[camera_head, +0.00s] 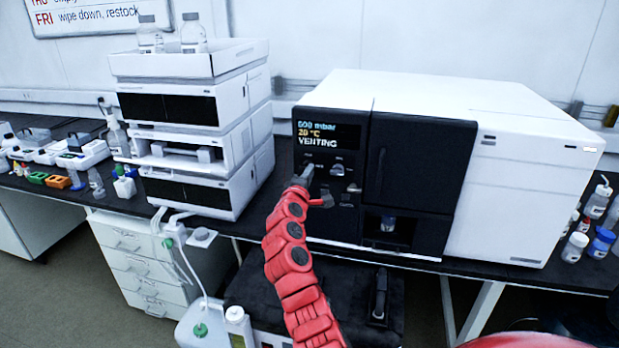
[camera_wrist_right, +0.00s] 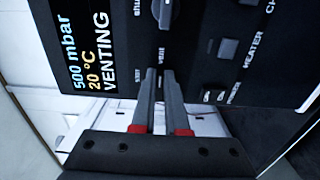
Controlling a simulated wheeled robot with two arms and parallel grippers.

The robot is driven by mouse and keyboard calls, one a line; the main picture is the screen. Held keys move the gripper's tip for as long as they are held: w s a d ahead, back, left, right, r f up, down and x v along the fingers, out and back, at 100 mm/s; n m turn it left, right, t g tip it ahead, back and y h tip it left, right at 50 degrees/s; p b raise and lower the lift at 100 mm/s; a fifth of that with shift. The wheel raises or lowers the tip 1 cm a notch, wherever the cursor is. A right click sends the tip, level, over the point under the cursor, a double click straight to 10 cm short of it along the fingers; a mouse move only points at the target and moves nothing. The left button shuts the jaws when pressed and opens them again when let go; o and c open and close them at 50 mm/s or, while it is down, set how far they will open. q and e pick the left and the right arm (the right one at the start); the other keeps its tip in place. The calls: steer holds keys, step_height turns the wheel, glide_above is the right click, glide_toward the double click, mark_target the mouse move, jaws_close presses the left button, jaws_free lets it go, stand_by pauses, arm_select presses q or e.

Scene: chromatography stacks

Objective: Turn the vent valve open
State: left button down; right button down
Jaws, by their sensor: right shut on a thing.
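The vent controls are on the black front panel (camera_head: 345,160) of the large white instrument (camera_head: 500,105). Its display (camera_head: 330,133) reads 500 mbar, 20 °C and VENTING. My right gripper (camera_head: 305,174) is at the panel's lower left, below the display. In the right wrist view my right gripper (camera_wrist_right: 160,74) has its two grey fingers close together, shut on the vent valve handle beside the "vent" lettering. The fingers hide most of the handle, so its exact angle cannot be told. A separate dark knob (camera_wrist_right: 163,12) sits apart from the fingers. My left gripper is not in view.
More small knobs (camera_head: 338,170) and a switch (camera_wrist_right: 228,48) marked HEATER lie close by on the panel. A stack of white modules (camera_head: 205,140) stands to the left, bottles (camera_head: 600,242) to the right. A clear gap separates stack and instrument.

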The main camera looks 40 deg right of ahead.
stand_by(0.4)
steer(key=c, duration=0.9)
jaws_free()
steer(key=b+v, duration=0.2)
steer(key=v, duration=1.5)
steer(key=shift+s+a, duration=0.1)
steer(key=shift+s, duration=0.1)
